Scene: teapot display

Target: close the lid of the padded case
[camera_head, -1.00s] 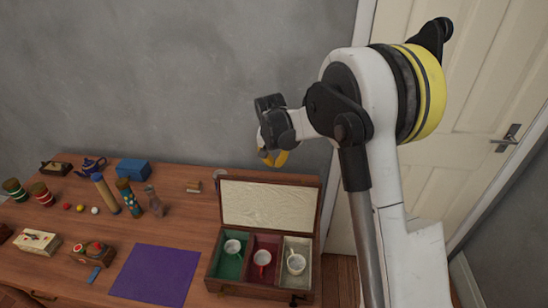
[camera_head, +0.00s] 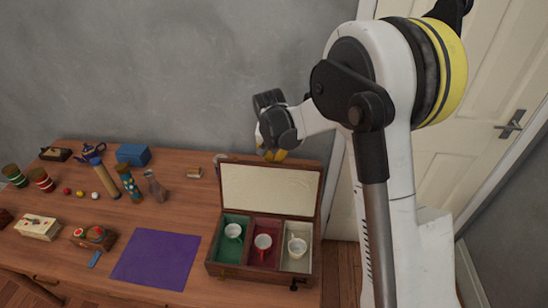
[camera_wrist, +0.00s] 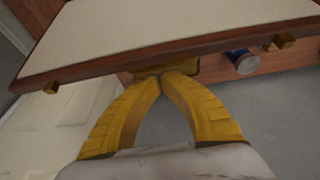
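The padded case (camera_head: 214,268) stands at the right end of the table, with its lid (camera_head: 271,188) raised at the back, cream lining facing forward. In the wrist view, the fingers of my gripper (camera_wrist: 163,73) are shut with tips together, close to the lid's wooden rim (camera_wrist: 120,67). I cannot tell whether they touch it.
A purple mat (camera_head: 155,258) lies left of the case. The grey wall is behind the table; a white door (camera_head: 480,120) is at the right.

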